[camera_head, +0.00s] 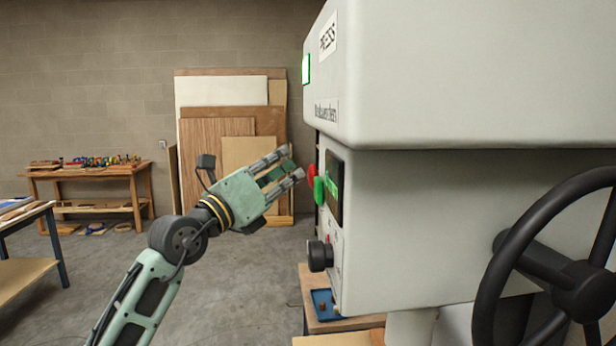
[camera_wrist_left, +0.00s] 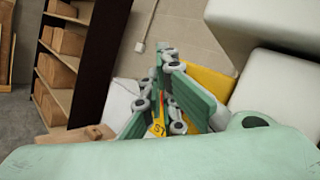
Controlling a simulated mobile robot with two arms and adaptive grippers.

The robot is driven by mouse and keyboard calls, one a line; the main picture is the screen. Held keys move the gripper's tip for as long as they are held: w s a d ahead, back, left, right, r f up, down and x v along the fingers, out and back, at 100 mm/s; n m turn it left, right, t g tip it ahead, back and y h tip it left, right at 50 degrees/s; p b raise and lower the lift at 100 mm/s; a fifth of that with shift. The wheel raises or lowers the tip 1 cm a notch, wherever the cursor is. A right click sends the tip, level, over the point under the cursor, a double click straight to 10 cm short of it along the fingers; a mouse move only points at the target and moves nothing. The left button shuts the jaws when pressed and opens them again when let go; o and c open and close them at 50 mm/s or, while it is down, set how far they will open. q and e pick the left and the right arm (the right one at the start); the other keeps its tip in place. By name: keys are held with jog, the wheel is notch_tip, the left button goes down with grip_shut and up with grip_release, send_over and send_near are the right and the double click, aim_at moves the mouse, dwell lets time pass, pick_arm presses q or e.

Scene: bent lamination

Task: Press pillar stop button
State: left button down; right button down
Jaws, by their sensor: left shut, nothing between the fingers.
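A red button (camera_head: 311,175) sticks out from the control face of the grey press (camera_head: 450,75). A larger green button (camera_head: 319,190) is just below it, beside a dark screen with green marks (camera_head: 334,188). My left gripper (camera_head: 291,163) is just left of the red button in the head view, its fingertips pointing toward it. A small gap shows between them, and I cannot tell the depth. The gripper is shut and empty. In the left wrist view its green fingers (camera_wrist_left: 172,90) are in front of a yellow surface (camera_wrist_left: 208,82); no red button is clear there.
A black handwheel (camera_head: 560,265) is at the right. A black knob (camera_head: 319,256) juts out below the buttons, above a blue tray (camera_head: 322,303). Boards (camera_head: 225,110) lean on the back wall. A workbench (camera_head: 90,175) is at the left, with open floor between.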

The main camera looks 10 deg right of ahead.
pick_arm(q)
jog(key=shift+d+p, duration=0.35)
jog(key=shift+d, duration=0.25)
dwell(0.4)
dwell(0.3)
jog(key=shift+a+b, duration=0.3)
jog(key=shift+a, duration=0.65)
jog(key=a+b, duration=0.1)
jog(key=a, duration=0.4)
jog(key=shift+b, duration=0.35)
